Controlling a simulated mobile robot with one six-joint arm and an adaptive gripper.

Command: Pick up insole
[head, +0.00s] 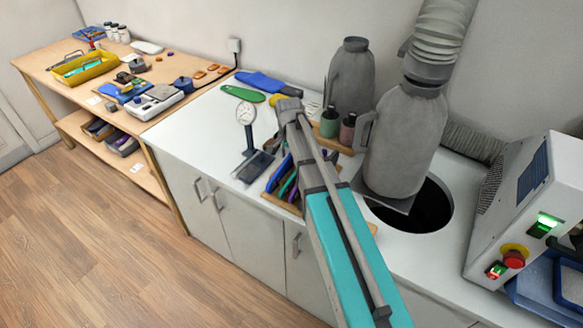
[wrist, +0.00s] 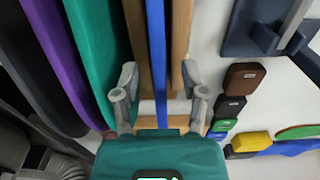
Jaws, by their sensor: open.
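In the wrist view my gripper (wrist: 159,80) is open, with one finger on each side of a thin blue insole (wrist: 158,40) seen edge-on. I cannot tell whether either finger touches it. Wooden slats (wrist: 181,35) flank the blue insole. A teal insole (wrist: 96,45) and a purple insole (wrist: 62,60) stand to the left of the fingers. In the head view the wooden rack (head: 280,204) with upright blue, purple and teal insoles is partly hidden behind my arm. My gripper's fingers are hidden there.
A dial gauge (head: 246,115) on a stand is left of the rack. Flat green (head: 243,94) and blue (head: 262,82) insole shapes lie behind. A grey canister (head: 404,140) and a machine (head: 520,215) stand to the right.

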